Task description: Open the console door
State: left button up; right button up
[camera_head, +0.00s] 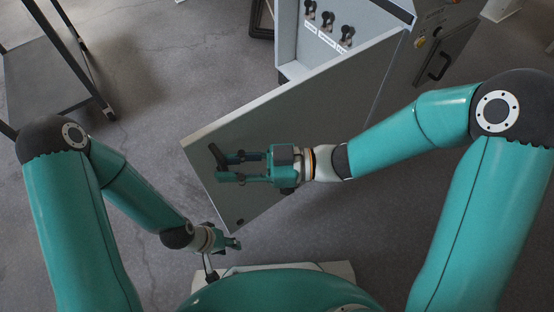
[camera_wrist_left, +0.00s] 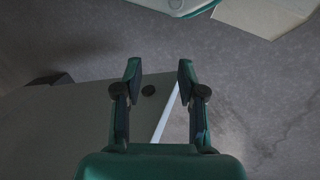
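The console door (camera_head: 310,120) is a flat grey panel. It stands swung wide out from the grey console (camera_head: 345,15), whose inside shows behind it. A black handle (camera_head: 216,155) sits near the door's free edge. My right gripper (camera_head: 222,167) is over the door's face beside the handle, its two fingers apart with nothing seen between them; contact is unclear. My left gripper (camera_head: 236,243) is low, near the door's bottom free corner. In the left wrist view its fingers (camera_wrist_left: 160,66) are apart, with the door's pale edge (camera_wrist_left: 165,115) and a dark round spot behind them.
Several black switches (camera_head: 328,20) line the console's inner shelf. A second panel with a black handle (camera_head: 439,66) and buttons is at the right. A dark wheeled cart (camera_head: 60,75) stands at the upper left. The concrete floor between cart and door is clear.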

jog(key=d, duration=1.1)
